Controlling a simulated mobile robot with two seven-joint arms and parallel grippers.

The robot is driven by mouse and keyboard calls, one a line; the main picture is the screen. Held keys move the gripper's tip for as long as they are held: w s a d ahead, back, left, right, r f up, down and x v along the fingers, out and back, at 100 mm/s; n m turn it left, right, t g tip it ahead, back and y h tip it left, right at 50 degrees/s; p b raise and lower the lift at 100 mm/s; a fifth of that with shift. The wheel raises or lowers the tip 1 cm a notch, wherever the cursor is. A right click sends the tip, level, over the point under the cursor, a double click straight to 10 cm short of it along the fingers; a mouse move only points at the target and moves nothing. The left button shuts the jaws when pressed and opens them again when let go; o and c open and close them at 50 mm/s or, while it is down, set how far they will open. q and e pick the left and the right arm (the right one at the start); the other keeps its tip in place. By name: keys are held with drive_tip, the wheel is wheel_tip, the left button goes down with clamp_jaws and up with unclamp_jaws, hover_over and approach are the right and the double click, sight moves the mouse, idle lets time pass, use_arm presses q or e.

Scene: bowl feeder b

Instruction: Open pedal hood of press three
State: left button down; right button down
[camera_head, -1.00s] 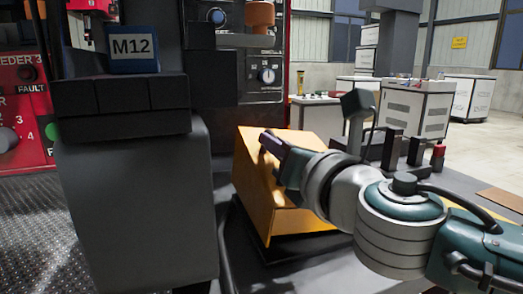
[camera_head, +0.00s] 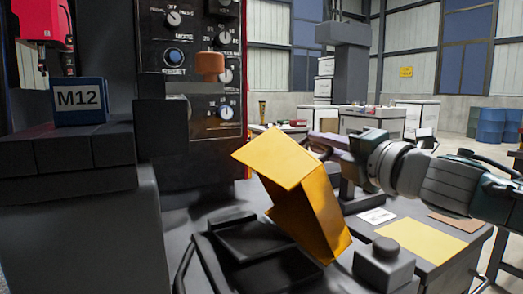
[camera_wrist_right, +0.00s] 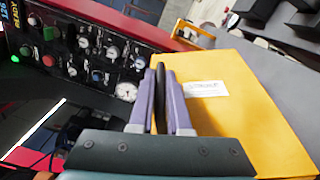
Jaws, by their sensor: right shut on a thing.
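The yellow pedal hood (camera_head: 310,207) is tilted up off its dark base. A black pedal (camera_head: 250,240) lies uncovered on the base at its lower left. My right gripper (camera_head: 312,142) is at the hood's raised upper edge, coming from the right. In the right wrist view, its purple fingers (camera_wrist_right: 161,95) are shut on a dark handle (camera_wrist_right: 160,92) beside the yellow hood (camera_wrist_right: 250,105), which carries a white label. My left gripper is not in view.
A dark control panel (camera_head: 188,70) with knobs stands behind the pedal. A block marked M12 (camera_head: 79,101) sits on a dark machine at the left. A small grey box with a knob (camera_head: 383,264) is right of the hood. A yellow sheet (camera_head: 422,240) lies farther right.

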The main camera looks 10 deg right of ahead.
drive_tip(key=w+d+f+m+b, duration=0.2)
drive_tip(key=d+m, duration=0.2)
drive_tip(key=d, duration=0.2)
drive_tip(key=shift+f+b, duration=0.35)
drive_tip(key=shift+d, duration=0.1)
drive_tip(key=c, duration=0.9)
unclamp_jaws()
